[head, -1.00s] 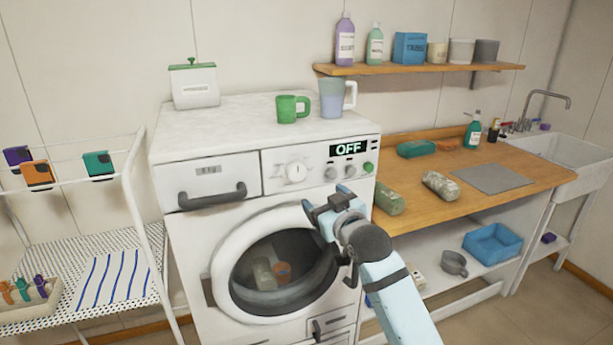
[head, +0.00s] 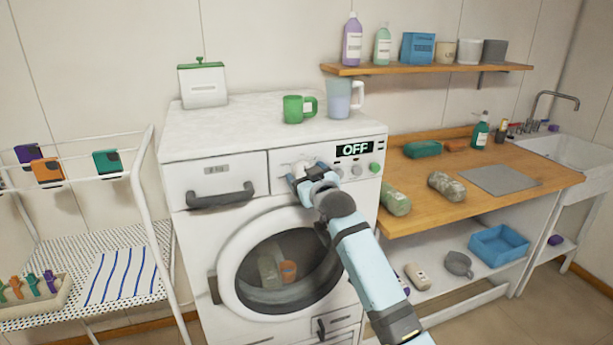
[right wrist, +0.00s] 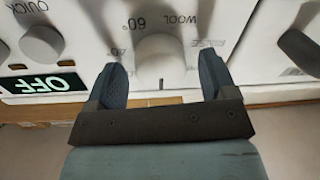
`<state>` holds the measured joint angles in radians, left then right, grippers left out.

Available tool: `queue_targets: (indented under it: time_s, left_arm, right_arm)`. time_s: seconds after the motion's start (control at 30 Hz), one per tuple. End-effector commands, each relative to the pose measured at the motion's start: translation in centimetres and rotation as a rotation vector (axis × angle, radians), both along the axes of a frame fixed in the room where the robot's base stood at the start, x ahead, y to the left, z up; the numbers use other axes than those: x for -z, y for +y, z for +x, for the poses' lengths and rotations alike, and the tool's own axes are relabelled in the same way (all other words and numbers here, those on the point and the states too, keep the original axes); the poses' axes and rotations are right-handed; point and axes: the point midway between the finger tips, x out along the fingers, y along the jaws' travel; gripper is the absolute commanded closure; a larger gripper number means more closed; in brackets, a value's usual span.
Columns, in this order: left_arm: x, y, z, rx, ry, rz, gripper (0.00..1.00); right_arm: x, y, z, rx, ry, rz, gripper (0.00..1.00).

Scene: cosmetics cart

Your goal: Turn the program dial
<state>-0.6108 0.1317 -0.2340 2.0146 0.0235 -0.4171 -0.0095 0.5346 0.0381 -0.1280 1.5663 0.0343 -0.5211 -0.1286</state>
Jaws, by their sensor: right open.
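The program dial (right wrist: 160,58) is a round white knob on the white washing machine's (head: 225,180) front panel. In the head view the dial (head: 288,168) is partly hidden behind my right gripper (head: 307,174). In the right wrist view my right gripper (right wrist: 162,75) is open, with one finger on each side of the dial; I cannot tell whether they touch it. Labels such as "60°" and "WOOL" show upside down around the dial. The display (head: 355,149) reads "OFF". My left gripper is not in view.
Smaller knobs (head: 338,174) and a green button (head: 375,168) sit right of the dial. The drawer handle (head: 220,196) sticks out to its left. A green mug (head: 293,109) and a measuring jug (head: 339,98) stand on the machine's top.

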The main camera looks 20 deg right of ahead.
Motion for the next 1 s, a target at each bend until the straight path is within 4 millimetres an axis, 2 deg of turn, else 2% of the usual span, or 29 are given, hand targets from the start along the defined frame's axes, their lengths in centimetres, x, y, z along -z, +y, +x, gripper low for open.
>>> queue_targets:
  time_s: [0.13, 0.33, 0.67, 1.0]
  left_arm:
    - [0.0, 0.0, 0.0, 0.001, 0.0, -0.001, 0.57]
    - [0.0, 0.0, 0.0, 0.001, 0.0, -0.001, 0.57]
    - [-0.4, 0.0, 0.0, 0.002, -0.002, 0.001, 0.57]
    - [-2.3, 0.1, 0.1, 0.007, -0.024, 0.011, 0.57]
  right_arm:
    - [0.0, 0.0, 0.0, 0.0, 0.0, 0.0, 0.24]
    - [0.0, 0.0, 0.0, 0.0, 0.001, 0.0, 0.7]
    - [0.0, 0.0, 0.0, -0.001, 0.004, 0.035, 0.71]
    - [-0.2, 0.1, 0.0, -0.001, 0.012, 0.25, 0.71]
